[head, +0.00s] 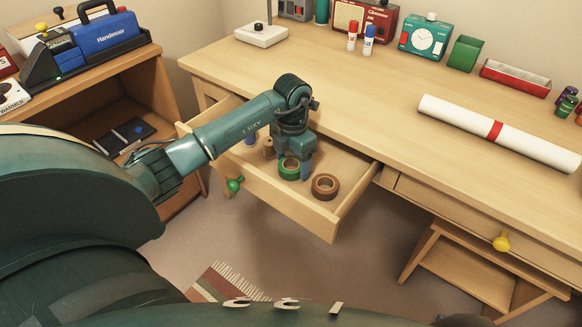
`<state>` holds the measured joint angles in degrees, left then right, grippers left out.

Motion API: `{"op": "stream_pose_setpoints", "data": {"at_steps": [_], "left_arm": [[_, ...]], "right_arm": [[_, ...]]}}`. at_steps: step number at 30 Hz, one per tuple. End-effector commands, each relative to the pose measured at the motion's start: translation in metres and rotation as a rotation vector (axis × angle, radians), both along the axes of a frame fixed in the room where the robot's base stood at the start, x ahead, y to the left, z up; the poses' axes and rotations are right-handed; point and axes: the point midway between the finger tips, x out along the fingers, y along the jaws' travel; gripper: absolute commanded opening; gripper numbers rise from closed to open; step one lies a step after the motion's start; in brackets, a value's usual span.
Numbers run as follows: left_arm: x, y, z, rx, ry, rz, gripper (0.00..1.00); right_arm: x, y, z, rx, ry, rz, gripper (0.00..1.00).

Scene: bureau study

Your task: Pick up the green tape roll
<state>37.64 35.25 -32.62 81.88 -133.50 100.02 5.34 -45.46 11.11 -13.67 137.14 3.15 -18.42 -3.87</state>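The green tape roll (288,173) lies in the open desk drawer (335,220). My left gripper (299,170) points down into the drawer right at the roll. One fingertip shows at the roll's right side. The other finger is not clearly visible, so I cannot tell whether the gripper is open or closed on the roll. The gripper body hides part of the roll's far side. My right gripper is not in view.
A brown tape roll (325,187) lies close by on the right in the drawer. A small spool (268,148) stands to the left. The drawer walls and the desk top (350,100) edge surround the gripper. A white paper roll (498,132) lies on the desk.

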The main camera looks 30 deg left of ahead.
Motion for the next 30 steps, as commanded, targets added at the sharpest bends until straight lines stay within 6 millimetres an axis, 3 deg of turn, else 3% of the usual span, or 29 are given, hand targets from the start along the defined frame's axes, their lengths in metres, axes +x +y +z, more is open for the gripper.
{"op": "stream_pose_setpoints", "data": {"at_steps": [13, 20, 25, 30], "left_arm": [[0.000, 0.000, 0.000, 0.001, 0.000, 0.000, 0.34], [0.000, 0.000, 0.002, 0.001, -0.001, 0.000, 0.34], [0.001, 0.001, 0.022, 0.002, -0.005, 0.000, 0.34], [0.001, 0.001, 0.058, 0.002, -0.006, 0.000, 0.34]], "right_arm": [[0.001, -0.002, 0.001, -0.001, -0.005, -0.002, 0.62], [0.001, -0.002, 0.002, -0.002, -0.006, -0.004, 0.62], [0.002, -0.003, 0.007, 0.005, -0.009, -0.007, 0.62], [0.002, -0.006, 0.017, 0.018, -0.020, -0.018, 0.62]]}}
